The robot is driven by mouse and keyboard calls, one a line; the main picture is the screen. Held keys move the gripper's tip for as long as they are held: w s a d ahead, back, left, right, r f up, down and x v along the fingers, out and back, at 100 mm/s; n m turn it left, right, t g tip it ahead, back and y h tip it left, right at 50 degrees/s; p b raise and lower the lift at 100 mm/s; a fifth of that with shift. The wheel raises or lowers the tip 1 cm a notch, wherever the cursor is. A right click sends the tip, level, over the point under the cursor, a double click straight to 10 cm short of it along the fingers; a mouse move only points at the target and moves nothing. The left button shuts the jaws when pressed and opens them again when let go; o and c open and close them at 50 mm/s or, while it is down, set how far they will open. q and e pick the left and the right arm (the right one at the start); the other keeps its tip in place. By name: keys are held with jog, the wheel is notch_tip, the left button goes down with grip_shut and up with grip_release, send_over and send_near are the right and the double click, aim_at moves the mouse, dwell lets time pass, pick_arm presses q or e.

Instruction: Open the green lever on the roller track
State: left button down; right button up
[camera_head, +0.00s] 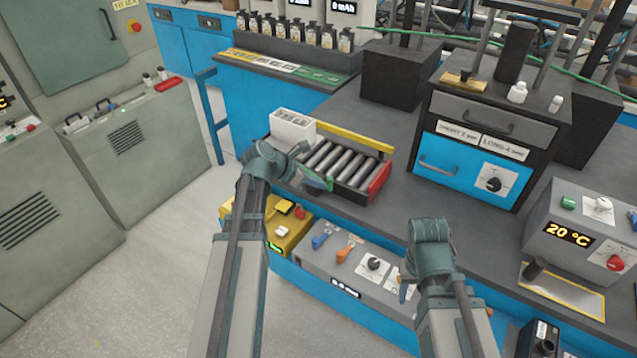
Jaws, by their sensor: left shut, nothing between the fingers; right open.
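The roller track (345,138) lies on the dark bench, with several metal rollers, a yellow rail on the far side and a red end piece (378,181) at the right. The green lever (317,183) shows at the track's near side. My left gripper (284,163) is shut and empty at the track's near left, just left of the lever. I cannot tell whether it touches the lever. My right gripper (432,238) is open, in front of the bench, right of the track and apart from it.
A white box (292,128) stands at the track's left end. Below are a yellow unit (265,236) and a grey panel (325,262) with blue and orange levers. A blue-fronted cabinet (462,165) and a temperature box (570,225) stand to the right.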

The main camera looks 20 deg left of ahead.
pick_arm(q)
jog(key=s+f+p+v, duration=0.1)
jog(key=p+v, duration=0.6)
jog(key=v, duration=0.5)
jog(key=shift+s+a+f, duration=0.2)
jog(key=shift+s+a, duration=0.2)
jog(key=shift+s, duration=0.15)
pick_arm(e)
notch_tip(320, 180, up, 7)
jog(key=a, duration=0.1)
jog(key=shift+s+a, duration=0.2)
jog(key=shift+s, duration=0.15)
pick_arm(q)
jog(key=s+d+f+m+g+y, duration=0.2)
jog(key=s+d+m, duration=0.2)
jog(key=d+m, duration=0.4)
jog(key=s+d+f+m+g+y, duration=0.2)
jog(key=d+m, duration=0.6)
jog(key=m, duration=0.5)
jog(key=s+d+f+m+g+y, duration=0.2)
jog(key=s+d+m+g+y, duration=0.1)
jog(key=s+d+m, duration=0.4)
jog(key=d+m, duration=0.2)
jog(key=m, duration=0.1)
jog(key=shift+f+m, duration=0.25)
jog(key=shift+m, duration=0.05)
